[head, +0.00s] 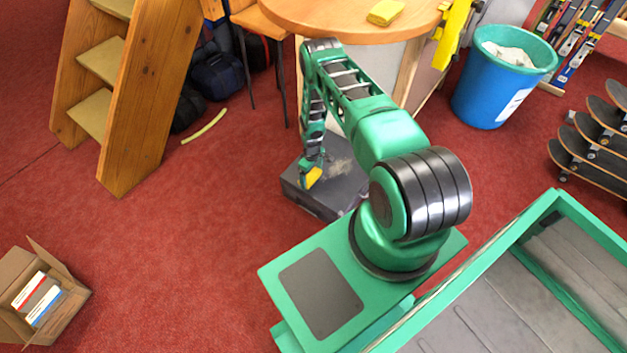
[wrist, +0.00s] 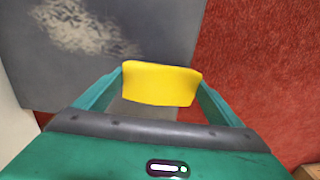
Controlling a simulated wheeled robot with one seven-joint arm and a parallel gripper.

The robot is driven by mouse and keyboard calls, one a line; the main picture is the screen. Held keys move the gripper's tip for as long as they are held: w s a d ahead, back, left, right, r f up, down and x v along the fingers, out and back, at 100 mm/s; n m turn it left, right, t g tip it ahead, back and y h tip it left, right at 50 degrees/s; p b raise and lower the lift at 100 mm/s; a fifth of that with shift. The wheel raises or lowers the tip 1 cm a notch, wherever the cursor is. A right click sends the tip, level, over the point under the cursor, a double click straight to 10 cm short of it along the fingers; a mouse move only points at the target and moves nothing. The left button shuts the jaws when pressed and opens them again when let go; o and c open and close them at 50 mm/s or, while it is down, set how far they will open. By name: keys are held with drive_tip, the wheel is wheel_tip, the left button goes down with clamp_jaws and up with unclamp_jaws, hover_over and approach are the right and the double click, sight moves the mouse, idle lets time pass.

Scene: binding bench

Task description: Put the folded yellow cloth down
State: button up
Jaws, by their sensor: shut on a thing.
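The folded yellow cloth (wrist: 162,83) is between the two fingers of my gripper (wrist: 160,94) in the wrist view. It also shows in the head view (head: 313,178), small at the end of my arm. My gripper (head: 310,172) points down over a low dark grey box or platform (head: 315,203) on the floor. Its grey top (wrist: 150,28) lies under the cloth in the wrist view, with a pale worn patch. I cannot tell whether the cloth touches that top.
A round wooden table (head: 330,14) with another folded yellow cloth (head: 385,12) stands behind. A yellow item (head: 453,32) hangs by its edge. A blue bin (head: 485,95) and skateboards (head: 590,150) are right, wooden steps (head: 150,90) and a cardboard box (head: 70,310) left. Red carpet (head: 190,230) is open between.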

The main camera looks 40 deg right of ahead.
sight(313, 176)
drive_tip(key=f, duration=0.3)
drive_tip(key=shift+s+d, duration=0.2)
drive_tip(key=shift+s, duration=0.05)
drive_tip(key=shift+w+f, duration=0.1)
drive_tip(key=shift+f, duration=0.4)
drive_tip(key=shift+f, duration=0.2)
drive_tip(key=o, duration=0.8)
drive_tip(key=shift+a, duration=0.1)
